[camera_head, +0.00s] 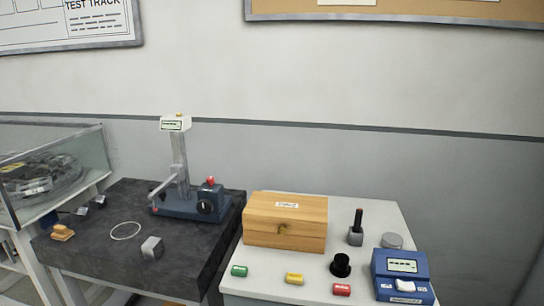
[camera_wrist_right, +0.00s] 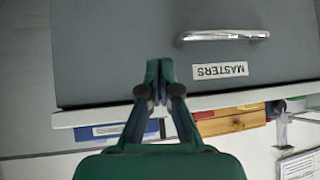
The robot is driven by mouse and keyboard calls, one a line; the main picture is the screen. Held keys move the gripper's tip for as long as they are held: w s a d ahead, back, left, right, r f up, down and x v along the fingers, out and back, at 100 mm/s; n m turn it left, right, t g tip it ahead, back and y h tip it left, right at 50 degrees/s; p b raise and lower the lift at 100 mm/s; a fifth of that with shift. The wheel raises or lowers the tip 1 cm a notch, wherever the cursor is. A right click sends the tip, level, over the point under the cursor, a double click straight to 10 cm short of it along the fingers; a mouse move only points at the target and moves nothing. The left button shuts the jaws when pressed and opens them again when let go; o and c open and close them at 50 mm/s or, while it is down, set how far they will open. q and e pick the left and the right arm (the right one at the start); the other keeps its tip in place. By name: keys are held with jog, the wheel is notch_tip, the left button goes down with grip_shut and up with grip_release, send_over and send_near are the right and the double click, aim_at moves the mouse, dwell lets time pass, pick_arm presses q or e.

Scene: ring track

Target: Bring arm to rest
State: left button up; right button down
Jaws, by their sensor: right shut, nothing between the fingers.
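My right gripper (camera_wrist_right: 159,70) shows in the right wrist view, dark green, with its two fingertips together and nothing seen between them. It is in front of a grey cabinet or drawer front (camera_wrist_right: 110,50) with a metal handle (camera_wrist_right: 222,36) and a label reading MASTERS (camera_wrist_right: 220,71), which appears upside down. I cannot tell whether the fingertips touch that front. Neither gripper shows in the head view, and my left arm is not seen.
A dark stone table (camera_head: 100,262) carries a gauge stand (camera_head: 180,175) and a thin ring (camera_head: 126,230). A white table (camera_head: 375,210) carries a wooden box (camera_head: 285,221), a blue device (camera_head: 402,276) and small coloured blocks. A glass case (camera_head: 60,160) stands at left.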

jog(key=s+a+f+g+y+p, duration=0.1)
jog(key=s+a+f+g, duration=0.3)
jog(key=s+a+f, duration=0.2)
jog(key=s+a+f+g+y+p, duration=0.2)
jog(key=s+a+f+g, duration=0.2)
jog(key=s+a+f, duration=0.3)
jog(key=s+f, duration=0.4)
jog(key=s, duration=0.1)
jog(key=shift+s+g+y, duration=0.25)
jog(key=shift+g+y, duration=0.05)
jog(key=shift+g, duration=0.1)
jog(key=c, duration=1.7)
grip_release()
jog(key=shift+s+r+m, duration=0.1)
jog(key=shift+s+m, duration=0.05)
jog(key=shift+m, duration=0.25)
jog(key=o, duration=0.6)
jog(key=shift+m, duration=0.3)
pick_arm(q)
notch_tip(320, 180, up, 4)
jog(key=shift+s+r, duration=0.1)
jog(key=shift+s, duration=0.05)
pick_arm(e)
jog(key=shift+s, duration=0.15)
